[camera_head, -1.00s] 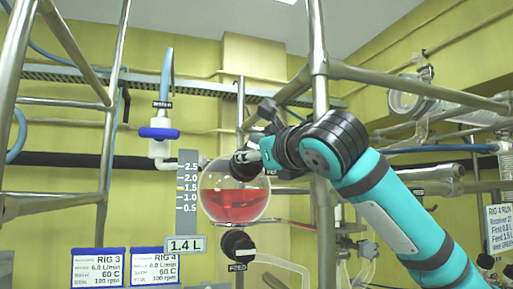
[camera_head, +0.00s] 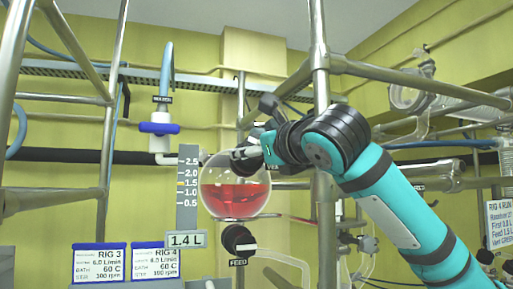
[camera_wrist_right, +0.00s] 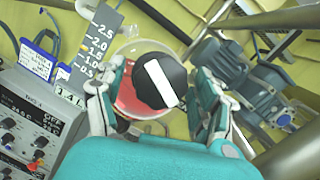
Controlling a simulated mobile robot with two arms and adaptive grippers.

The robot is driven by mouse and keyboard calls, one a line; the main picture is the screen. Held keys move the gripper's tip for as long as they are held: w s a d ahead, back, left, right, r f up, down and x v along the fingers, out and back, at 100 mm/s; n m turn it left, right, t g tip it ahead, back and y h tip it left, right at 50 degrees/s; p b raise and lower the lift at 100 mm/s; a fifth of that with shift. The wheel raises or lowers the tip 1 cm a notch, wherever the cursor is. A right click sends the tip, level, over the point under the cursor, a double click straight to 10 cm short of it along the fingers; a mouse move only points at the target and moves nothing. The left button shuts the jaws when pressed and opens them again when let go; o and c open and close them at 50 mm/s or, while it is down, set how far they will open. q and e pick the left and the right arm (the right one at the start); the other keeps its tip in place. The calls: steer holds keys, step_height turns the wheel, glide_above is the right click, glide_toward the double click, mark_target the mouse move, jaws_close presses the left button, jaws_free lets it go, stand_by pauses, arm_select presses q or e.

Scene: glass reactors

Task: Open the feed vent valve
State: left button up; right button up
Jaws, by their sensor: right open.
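My right gripper (camera_head: 242,153) reaches in from the right, in front of the upper part of a round glass flask (camera_head: 215,200) with red liquid. In the right wrist view the gripper (camera_wrist_right: 158,74) is open, one finger on each side of a round black knob (camera_wrist_right: 148,72) with a slanted white bar. Whether the fingers touch it I cannot tell. No label on this knob is readable, and in the head view the gripper mostly hides that spot. Another black knob (camera_head: 237,238) hangs under the flask, with a FEED tag (camera_head: 238,262) below it. My left gripper is not in view.
A level scale with a 1.4 L plate (camera_head: 186,239) stands left of the flask. A blue-handled valve (camera_head: 159,128) is on the wall pipe. Steel frame posts (camera_head: 320,100) stand close to my right arm. A control box (camera_wrist_right: 35,120) shows at the left of the wrist view.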

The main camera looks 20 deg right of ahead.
steer(key=s+d+f, duration=0.1)
steer(key=s+d, duration=0.1)
steer(key=s, duration=0.9)
steer(key=shift+s, duration=0.25)
